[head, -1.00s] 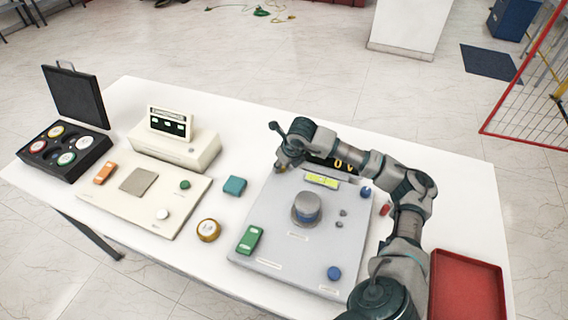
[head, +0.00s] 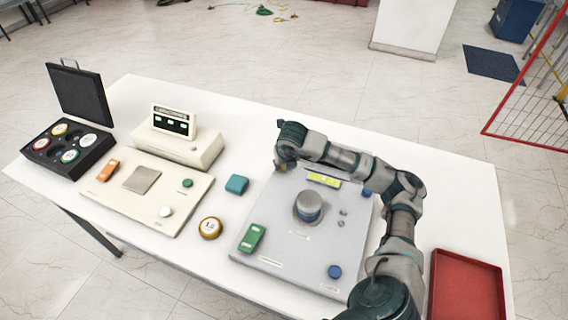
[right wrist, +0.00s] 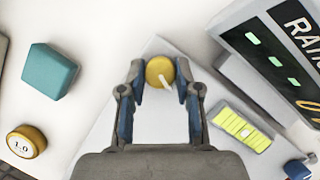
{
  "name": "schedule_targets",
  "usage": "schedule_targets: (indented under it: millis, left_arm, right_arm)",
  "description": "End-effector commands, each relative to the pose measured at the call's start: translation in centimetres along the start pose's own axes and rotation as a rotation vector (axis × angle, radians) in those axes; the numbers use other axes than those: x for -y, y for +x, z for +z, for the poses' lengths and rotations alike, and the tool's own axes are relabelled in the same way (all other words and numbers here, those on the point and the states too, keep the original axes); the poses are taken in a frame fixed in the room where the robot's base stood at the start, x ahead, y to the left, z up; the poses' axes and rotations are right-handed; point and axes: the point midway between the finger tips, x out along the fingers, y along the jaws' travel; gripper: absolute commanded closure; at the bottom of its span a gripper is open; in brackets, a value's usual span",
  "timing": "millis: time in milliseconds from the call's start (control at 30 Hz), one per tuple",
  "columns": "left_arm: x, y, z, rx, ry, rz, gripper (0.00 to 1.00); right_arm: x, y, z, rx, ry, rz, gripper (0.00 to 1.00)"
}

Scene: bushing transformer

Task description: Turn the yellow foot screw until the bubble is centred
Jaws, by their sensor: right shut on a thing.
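The yellow foot screw (right wrist: 159,72) is a round knob with a white pointer mark, at the far corner of the grey base plate (head: 262,215). My right gripper (right wrist: 160,75) points down with a finger on each side of it and is shut on it. In the head view the right gripper (head: 281,166) mostly hides the screw. The yellow-green level vial (right wrist: 241,129) lies beside it on the plate and also shows in the head view (head: 323,180). I cannot make out the bubble clearly. My left gripper is not in view.
A dark RATIO display (right wrist: 280,55) stands close to the gripper. Blue screws (head: 335,271), a grey bushing (head: 308,206) and a green block (head: 252,238) are on the plate. A teal block (head: 237,185) and brass weight (head: 210,228) lie left. A red tray (head: 466,287) sits right.

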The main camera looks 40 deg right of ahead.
Motion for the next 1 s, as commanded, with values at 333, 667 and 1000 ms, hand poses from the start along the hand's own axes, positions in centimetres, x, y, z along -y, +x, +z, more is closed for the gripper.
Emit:
schedule_targets:
  millis: [333,667,1000]
  left_arm:
    - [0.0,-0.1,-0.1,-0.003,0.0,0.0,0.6]
    - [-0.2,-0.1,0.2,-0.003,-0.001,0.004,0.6]
    - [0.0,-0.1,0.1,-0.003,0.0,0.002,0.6]
  right_arm:
    - [0.1,-0.3,0.4,0.013,0.004,0.002,0.42]
    - [0.1,-0.5,0.1,0.007,0.001,0.001,0.42]
    - [0.1,-6.9,0.3,0.011,0.001,0.002,0.42]
